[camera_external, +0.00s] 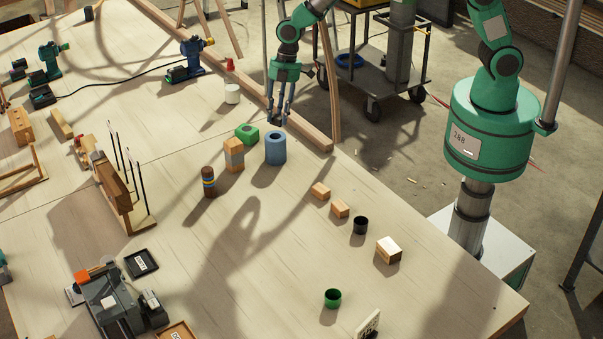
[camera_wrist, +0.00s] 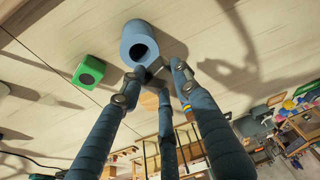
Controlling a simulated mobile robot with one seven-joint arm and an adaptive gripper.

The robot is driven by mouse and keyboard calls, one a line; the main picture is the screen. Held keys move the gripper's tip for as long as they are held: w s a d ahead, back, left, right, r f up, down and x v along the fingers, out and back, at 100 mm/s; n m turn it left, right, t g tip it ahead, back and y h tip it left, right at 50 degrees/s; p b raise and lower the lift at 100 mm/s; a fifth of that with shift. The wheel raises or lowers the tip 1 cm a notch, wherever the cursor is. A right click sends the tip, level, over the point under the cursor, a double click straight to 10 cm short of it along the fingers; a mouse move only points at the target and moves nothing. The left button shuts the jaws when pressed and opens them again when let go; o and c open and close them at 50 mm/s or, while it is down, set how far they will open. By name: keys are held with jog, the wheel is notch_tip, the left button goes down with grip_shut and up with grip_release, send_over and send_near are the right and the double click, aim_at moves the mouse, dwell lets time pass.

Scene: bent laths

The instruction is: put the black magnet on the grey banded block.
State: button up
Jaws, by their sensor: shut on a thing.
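My gripper (camera_external: 277,118) hangs above the far edge of the table, behind the blue hollow cylinder (camera_external: 275,148). Its long fingers show in the wrist view (camera_wrist: 154,75), shut on a small dark thing, which I take for the black magnet (camera_wrist: 155,67); the fingers hide most of it. The grey banded block (camera_external: 233,155) is an upright wooden block with a grey band, left of the blue cylinder and apart from my gripper. In the wrist view a pale wooden top, apparently this block (camera_wrist: 149,102), shows partly behind the fingers.
A green block (camera_external: 247,132) stands close behind the banded block. A brown striped cylinder (camera_external: 208,182) stands in front, to its left. Small wooden blocks (camera_external: 320,191), a dark cup (camera_external: 360,225) and a green cup (camera_external: 332,298) are to the right.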

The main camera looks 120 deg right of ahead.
jog(key=shift+s+a+r, duration=0.1)
jog(key=shift+s+a, duration=0.3)
jog(key=shift+w, duration=0.1)
jog(key=p, duration=0.1)
send_over(232, 143)
jog(key=s, duration=0.1)
jog(key=shift+d+f, duration=0.15)
jog(key=shift+f, duration=0.65)
jog(key=shift+f+p, duration=0.3)
jog(key=shift+f, duration=1.4)
jog(key=shift+f, duration=0.1)
jog(key=o, duration=1.3)
